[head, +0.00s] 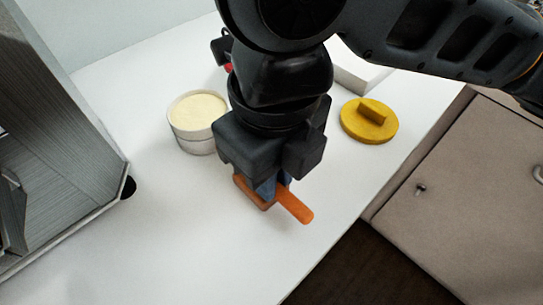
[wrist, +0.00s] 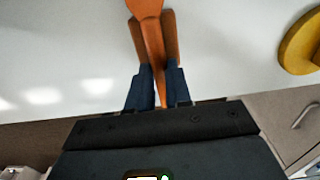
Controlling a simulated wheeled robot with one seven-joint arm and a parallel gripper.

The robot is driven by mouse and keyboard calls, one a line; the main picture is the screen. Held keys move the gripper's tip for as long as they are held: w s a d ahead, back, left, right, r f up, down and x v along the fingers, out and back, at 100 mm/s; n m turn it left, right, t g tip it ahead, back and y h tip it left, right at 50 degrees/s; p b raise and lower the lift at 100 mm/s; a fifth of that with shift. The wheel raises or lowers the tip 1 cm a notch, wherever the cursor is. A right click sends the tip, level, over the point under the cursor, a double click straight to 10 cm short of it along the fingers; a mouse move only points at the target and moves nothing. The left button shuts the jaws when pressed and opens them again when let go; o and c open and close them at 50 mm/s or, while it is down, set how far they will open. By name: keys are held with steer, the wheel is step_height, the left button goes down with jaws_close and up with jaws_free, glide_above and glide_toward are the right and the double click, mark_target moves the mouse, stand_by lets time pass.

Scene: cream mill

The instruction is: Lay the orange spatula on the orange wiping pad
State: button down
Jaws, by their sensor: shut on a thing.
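The orange spatula (head: 297,208) is held in my gripper (head: 268,188), whose blue fingers are shut on it. In the head view one end sticks out to the lower right; the rest is hidden behind my gripper. In the wrist view the spatula (wrist: 152,38) runs from the top edge down between my fingertips (wrist: 158,72). The darker orange wiping pad (head: 241,184) lies on the white table under my gripper, mostly hidden. In the wrist view the pad (wrist: 171,36) shows on both sides of the spatula, which is over it. I cannot tell whether they touch.
A white tub of cream (head: 198,135) stands left of my gripper. A yellow round lid (head: 369,121) with a grip bar lies to the right. A grey metal machine (head: 60,150) stands at the far left. The table's front right edge is near, and its near left surface is clear.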

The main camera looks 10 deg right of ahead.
steer(key=c, duration=1)
jaws_free()
steer(key=shift+c, duration=0.2)
step_height(320, 180, up, 12)
steer(key=p, duration=0.1)
steer(key=shift+p, duration=0.3)
